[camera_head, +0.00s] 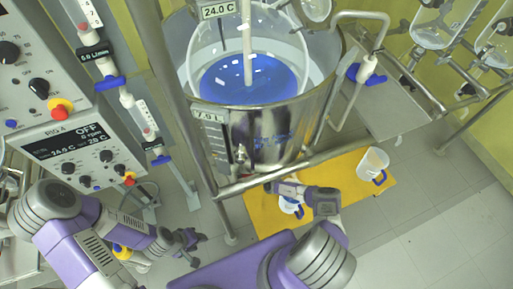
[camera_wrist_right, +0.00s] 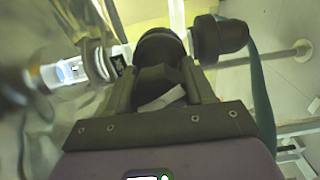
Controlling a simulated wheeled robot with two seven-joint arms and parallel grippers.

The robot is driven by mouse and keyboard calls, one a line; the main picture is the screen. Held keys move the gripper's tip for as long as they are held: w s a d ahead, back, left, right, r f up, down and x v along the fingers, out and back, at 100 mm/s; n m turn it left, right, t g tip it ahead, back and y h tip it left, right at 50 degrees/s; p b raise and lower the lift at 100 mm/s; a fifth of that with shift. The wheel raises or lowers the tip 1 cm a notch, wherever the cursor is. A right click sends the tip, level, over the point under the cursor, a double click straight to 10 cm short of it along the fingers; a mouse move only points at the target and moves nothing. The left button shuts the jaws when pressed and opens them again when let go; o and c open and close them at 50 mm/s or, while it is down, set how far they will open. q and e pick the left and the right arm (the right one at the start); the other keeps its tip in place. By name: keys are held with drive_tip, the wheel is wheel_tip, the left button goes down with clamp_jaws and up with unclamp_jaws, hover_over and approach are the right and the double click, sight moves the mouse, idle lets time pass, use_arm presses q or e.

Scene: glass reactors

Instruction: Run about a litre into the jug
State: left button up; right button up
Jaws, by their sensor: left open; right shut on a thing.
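The steel-jacketed glass reactor (camera_head: 262,125) holds blue liquid (camera_head: 248,78); its readout (camera_head: 208,114) appears to say 7.0 L. A clear jug with a blue handle (camera_head: 290,206) is on the yellow mat (camera_head: 262,222) below the reactor, partly hidden by my right arm. My right gripper (camera_head: 277,187) is under the reactor's lower front. In the right wrist view, my right gripper (camera_wrist_right: 162,75) is shut on a black valve handle (camera_wrist_right: 160,48). My left gripper (camera_head: 192,240) is open and empty, left of the mat. I cannot see whether liquid flows.
A second clear jug with a blue handle (camera_head: 373,164) is at the right of the mat. A steel frame rail (camera_head: 300,168) crosses before the reactor. A control panel (camera_head: 78,150) stands at the left. The floor at right (camera_head: 420,215) is clear.

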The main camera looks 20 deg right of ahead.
drive_tip(key=o, duration=1)
drive_tip(key=shift+s, duration=0.1)
drive_tip(key=s+p, duration=0.2)
drive_tip(key=s, duration=0.5)
drive_tip(key=shift+s+a, duration=0.2)
